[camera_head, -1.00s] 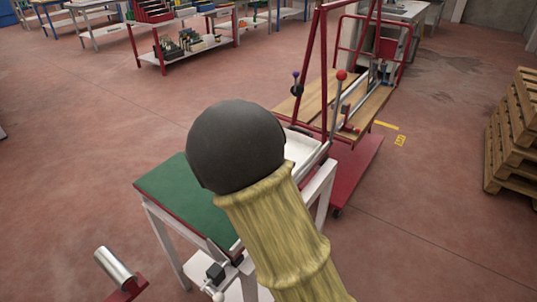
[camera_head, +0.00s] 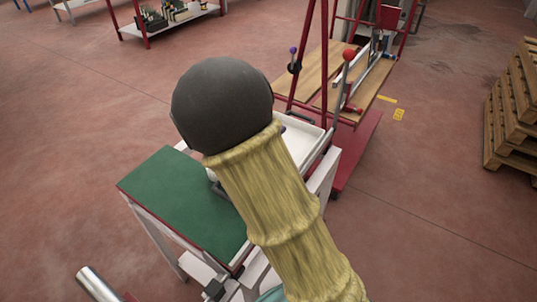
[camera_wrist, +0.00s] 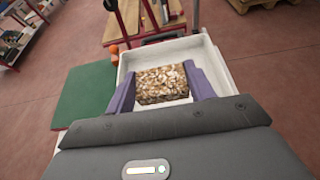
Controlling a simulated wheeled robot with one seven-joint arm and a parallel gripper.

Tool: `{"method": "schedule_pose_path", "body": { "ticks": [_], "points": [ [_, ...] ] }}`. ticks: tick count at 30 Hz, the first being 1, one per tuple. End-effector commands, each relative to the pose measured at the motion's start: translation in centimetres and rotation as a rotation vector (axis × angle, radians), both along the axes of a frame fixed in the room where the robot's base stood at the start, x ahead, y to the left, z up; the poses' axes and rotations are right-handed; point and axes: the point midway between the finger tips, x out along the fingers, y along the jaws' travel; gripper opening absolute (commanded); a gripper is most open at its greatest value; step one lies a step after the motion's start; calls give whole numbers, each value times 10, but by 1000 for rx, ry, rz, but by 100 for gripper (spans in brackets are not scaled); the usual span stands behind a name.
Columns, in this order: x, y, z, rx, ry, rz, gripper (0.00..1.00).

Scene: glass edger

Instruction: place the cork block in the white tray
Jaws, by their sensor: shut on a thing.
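The cork block (camera_wrist: 162,86), speckled brown and tan, sits between the two purple fingers of my gripper (camera_wrist: 161,75) in the wrist view. My gripper is shut on it from both sides. The white tray (camera_wrist: 222,70) lies behind and around the block in that view, so the block is over its inside. I cannot tell whether the block touches the tray floor. In the head view the tray (camera_head: 302,140) shows partly at the right part of the table; my arm hides the rest of it, and the block is not visible there.
A green mat (camera_head: 170,195) covers the table's left part; it also shows in the wrist view (camera_wrist: 86,95). A red-framed machine with wooden boards (camera_head: 315,75) stands behind the table. Stacked pallets (camera_head: 515,115) stand at the right. The floor between is open.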

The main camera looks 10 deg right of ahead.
Motion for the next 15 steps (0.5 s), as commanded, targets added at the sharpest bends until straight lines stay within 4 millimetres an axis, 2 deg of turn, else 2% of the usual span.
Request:
{"method": "schedule_pose_path", "body": {
  "ticks": [8,15],
  "points": [
    [0,0,-6,-1,1,-1,33],
    [0,-2,-48,-4,5,-3,33]
  ]
}}
